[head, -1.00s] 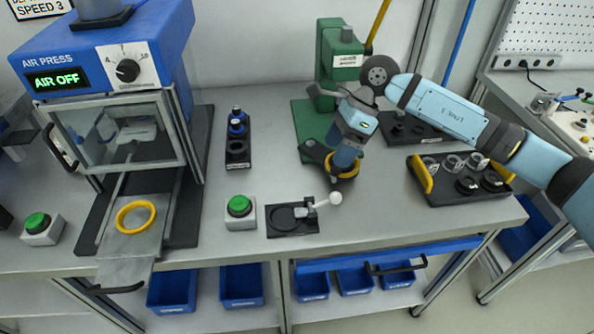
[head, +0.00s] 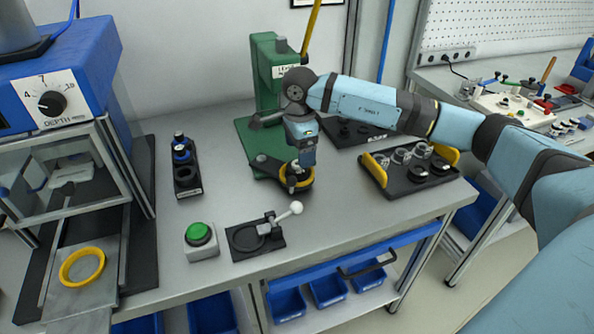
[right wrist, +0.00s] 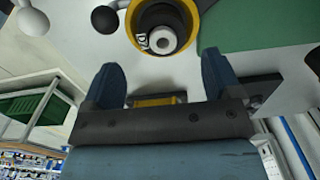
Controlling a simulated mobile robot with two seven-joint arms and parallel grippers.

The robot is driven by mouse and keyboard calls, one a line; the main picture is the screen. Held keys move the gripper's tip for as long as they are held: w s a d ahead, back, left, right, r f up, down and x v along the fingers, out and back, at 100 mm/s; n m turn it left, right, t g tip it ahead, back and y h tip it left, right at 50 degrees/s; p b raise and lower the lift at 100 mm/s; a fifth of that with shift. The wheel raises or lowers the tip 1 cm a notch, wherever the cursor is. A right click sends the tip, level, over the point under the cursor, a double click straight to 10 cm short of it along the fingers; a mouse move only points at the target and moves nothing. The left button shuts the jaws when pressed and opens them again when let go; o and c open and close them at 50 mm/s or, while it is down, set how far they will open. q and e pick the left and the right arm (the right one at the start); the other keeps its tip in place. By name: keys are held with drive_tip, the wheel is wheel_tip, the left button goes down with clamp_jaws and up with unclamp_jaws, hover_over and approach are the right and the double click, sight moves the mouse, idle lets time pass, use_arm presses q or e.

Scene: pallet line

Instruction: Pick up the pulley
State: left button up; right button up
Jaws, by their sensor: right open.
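A dark round part with a pale hub, which looks like the pulley (right wrist: 183,38), sits inside a yellow ring at the top of the right wrist view. In the head view the yellow ring (head: 305,184) is at the foot of the green lever press (head: 268,75), and my gripper hides much of it. My right gripper (head: 297,172) points down just over the ring. In the right wrist view its blue fingers (right wrist: 162,78) are apart with nothing between them, and the dark part lies beyond their tips. My left gripper is not in view.
A black tray (head: 400,190) with yellow handles and several round parts stands to the right. A small fixture with a white-knobbed lever (head: 243,255) and a green button (head: 199,234) are near the front edge. The air press (head: 70,75) stands at left.

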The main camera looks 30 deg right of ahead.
wheel_tip(320, 180, down, 5)
drive_tip(key=shift+w+f, duration=0.1)
drive_tip(key=shift+w, duration=0.05)
drive_tip(key=c, duration=1.1)
